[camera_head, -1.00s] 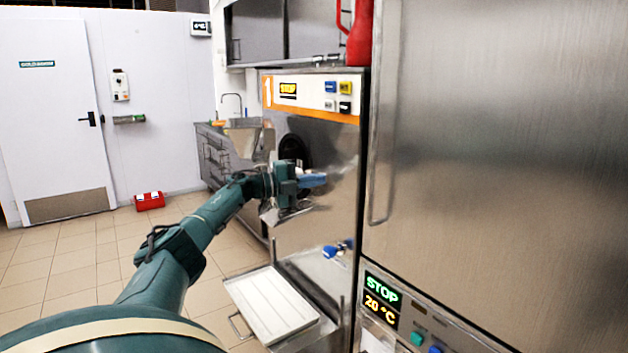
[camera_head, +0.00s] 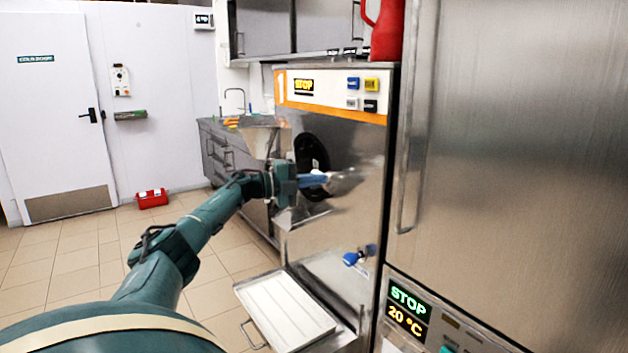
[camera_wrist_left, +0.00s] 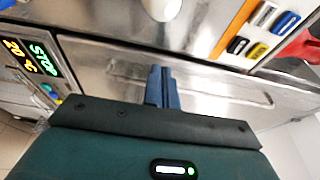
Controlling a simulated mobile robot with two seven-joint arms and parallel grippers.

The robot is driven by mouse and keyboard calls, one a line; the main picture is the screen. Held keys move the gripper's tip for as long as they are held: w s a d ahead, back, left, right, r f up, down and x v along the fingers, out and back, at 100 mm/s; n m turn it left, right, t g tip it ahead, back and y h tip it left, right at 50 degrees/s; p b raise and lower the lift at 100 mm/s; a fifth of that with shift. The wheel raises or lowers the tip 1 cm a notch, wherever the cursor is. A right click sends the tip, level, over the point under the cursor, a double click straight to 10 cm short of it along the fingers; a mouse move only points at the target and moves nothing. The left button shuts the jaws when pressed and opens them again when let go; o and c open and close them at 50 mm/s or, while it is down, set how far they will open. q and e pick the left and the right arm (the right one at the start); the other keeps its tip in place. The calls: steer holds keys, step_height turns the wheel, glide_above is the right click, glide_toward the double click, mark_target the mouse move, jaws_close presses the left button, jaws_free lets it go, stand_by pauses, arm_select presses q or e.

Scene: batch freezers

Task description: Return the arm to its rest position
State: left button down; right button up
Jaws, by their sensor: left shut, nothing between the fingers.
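My left arm (camera_head: 195,235) reaches in from the lower left of the head view. It stretches out in front of the batch freezer marked 1 (camera_head: 345,215). My left gripper (camera_head: 314,180) points right, with blue fingers shut and nothing between them. The wrist view shows the same shut blue fingers (camera_wrist_left: 162,88) before the steel fronts. I cannot tell the exact gap between the fingertips and the steel. My right gripper is not in view.
A white tray (camera_head: 286,312) sits low at the freezer's front, below a blue-handled tap (camera_head: 352,258). A tall steel cabinet (camera_head: 520,150) with a STOP display stands close on the right. Open tiled floor (camera_head: 60,265) lies to the left.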

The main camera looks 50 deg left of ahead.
arm_select(q)
steer(key=shift+a, duration=0.1)
steer(key=w+d+f+n+h, duration=0.1)
steer(key=w+d+f, duration=0.1)
steer(key=d+f, duration=0.5)
steer(key=w+d+f+n, duration=0.1)
steer(key=w+d+f, duration=0.2)
steer(key=d+f, duration=0.35)
steer(key=s+d+f+n+g, duration=0.1)
steer(key=s+d+f+n, duration=0.3)
steer(key=d+f, duration=0.95)
steer(key=s+d+f+n+y, duration=0.2)
steer(key=s+d+f+n, duration=0.3)
steer(key=d, duration=0.5)
steer(key=s+d+f+n+g, duration=0.1)
steer(key=s+d+n, duration=0.1)
steer(key=s+d, duration=0.2)
steer(key=s+d+f+n+g+y, duration=0.1)
steer(key=s+d+f+n+g, duration=0.1)
steer(key=s, duration=0.8)
steer(key=s+d+f+n+g+y, duration=0.1)
steer(key=s+d+f+n+g, duration=0.1)
steer(key=s+d+n, duration=0.2)
steer(key=s+d, duration=0.2)
steer(key=s, duration=0.2)
steer(key=shift+d, duration=0.4)
